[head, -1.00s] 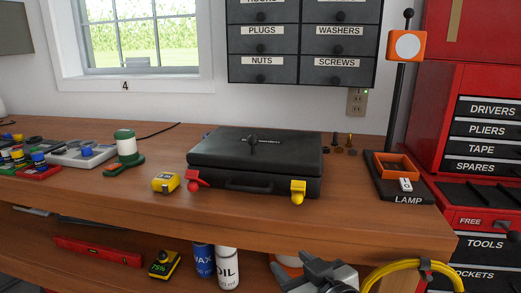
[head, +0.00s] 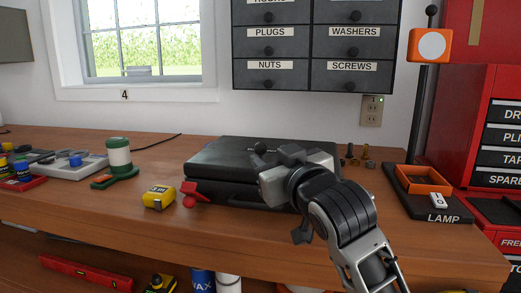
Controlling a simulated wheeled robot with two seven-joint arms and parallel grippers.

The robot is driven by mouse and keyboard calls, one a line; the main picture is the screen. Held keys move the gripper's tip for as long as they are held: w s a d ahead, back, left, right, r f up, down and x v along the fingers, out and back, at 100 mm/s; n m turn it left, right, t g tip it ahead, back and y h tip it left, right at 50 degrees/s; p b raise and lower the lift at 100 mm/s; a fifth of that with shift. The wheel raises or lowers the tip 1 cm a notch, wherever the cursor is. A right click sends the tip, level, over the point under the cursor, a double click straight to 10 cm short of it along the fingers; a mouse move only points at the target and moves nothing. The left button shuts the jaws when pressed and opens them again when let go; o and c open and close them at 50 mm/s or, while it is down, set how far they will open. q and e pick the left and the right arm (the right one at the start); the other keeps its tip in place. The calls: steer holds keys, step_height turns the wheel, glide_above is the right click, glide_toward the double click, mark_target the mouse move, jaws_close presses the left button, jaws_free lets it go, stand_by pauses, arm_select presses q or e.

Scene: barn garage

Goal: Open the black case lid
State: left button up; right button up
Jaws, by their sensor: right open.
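The black case (head: 222,160) lies flat on the wooden workbench with its lid down. A dark knob (head: 260,149) stands on the lid. A red latch (head: 193,194) shows at the front left of the case. The front right of the case, where a yellow latch was visible earlier, is hidden behind my right arm. My right gripper (head: 283,168) is over the right half of the case, close to the lid. Its fingers are partly hidden by its own body, and I cannot tell whether it touches the case. My left gripper is not in view.
A yellow tape measure (head: 158,197) and a green-and-white container (head: 118,158) stand left of the case. The lamp base (head: 440,207) with an orange tray (head: 424,180) stands to the right. Small hardware pieces (head: 358,158) lie behind right. Drawers (head: 311,50) hang above.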

mark_target(263, 150)
steer(key=x, duration=0.6)
steer(key=shift+w+a, duration=0.1)
steer(key=shift+w, duration=0.2)
